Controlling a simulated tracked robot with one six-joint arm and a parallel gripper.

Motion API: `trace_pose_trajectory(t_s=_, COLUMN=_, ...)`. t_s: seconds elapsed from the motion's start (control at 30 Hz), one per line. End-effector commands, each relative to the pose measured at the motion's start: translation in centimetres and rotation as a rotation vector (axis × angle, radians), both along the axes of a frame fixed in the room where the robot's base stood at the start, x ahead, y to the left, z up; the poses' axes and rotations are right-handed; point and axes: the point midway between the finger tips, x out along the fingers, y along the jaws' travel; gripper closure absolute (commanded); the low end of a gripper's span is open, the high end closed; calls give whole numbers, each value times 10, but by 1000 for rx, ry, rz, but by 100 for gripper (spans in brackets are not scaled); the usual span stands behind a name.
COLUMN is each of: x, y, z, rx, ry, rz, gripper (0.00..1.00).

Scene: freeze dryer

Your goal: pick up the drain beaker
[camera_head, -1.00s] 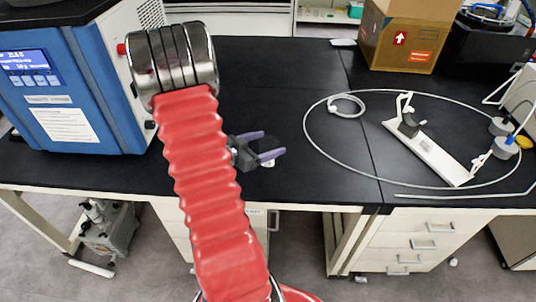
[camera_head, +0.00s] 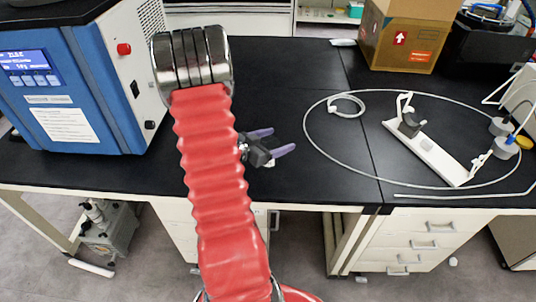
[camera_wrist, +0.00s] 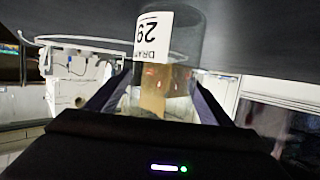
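In the wrist view a clear beaker (camera_wrist: 182,42) with a white label (camera_wrist: 153,33) stands ahead of my gripper. The label shows upside down and reads "29" and part of "DRAIN". My gripper (camera_wrist: 161,78) has its two dark fingers apart, and the beaker shows between and beyond their tips. I cannot tell how far the tips are from its glass. In the head view my gripper (camera_head: 284,141) is open over the black bench, its purple-grey fingers pointing right. I cannot make out the beaker there.
The blue and white freeze dryer (camera_head: 85,85) stands at the left of the black bench (camera_head: 275,75). On the right are a looped tube (camera_head: 312,133), a white stand (camera_head: 432,153) and a cardboard box (camera_head: 404,38). The bench middle looks mostly clear.

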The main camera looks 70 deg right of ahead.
Motion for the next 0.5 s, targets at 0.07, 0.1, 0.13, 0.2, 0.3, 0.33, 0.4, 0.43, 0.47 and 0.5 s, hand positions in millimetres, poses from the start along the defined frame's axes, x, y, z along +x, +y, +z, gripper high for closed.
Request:
trace_pose_trajectory(t_s=0.07, x=0, y=0, z=0, rx=0, ry=0, rz=0, gripper=32)
trace_pose_trajectory(t_s=0.1, x=0, y=0, z=0, rx=0, ry=0, rz=0, gripper=34)
trace_pose_trajectory(t_s=0.13, x=0, y=0, z=0, rx=0, ry=0, rz=0, gripper=37)
trace_pose_trajectory(t_s=0.2, x=0, y=0, z=0, rx=0, ry=0, rz=0, gripper=42)
trace_pose_trajectory(t_s=0.3, x=0, y=0, z=0, rx=0, ry=0, rz=0, gripper=49)
trace_pose_trajectory(t_s=0.33, x=0, y=0, z=0, rx=0, ry=0, rz=0, gripper=51)
trace_pose_trajectory(t_s=0.4, x=0, y=0, z=0, rx=0, ry=0, rz=0, gripper=56)
trace_pose_trajectory(t_s=0.43, x=0, y=0, z=0, rx=0, ry=0, rz=0, gripper=58)
trace_pose_trajectory(t_s=0.47, x=0, y=0, z=0, rx=0, ry=0, rz=0, gripper=60)
trace_pose_trajectory(t_s=0.5, x=0, y=0, z=0, rx=0, ry=0, rz=0, gripper=63)
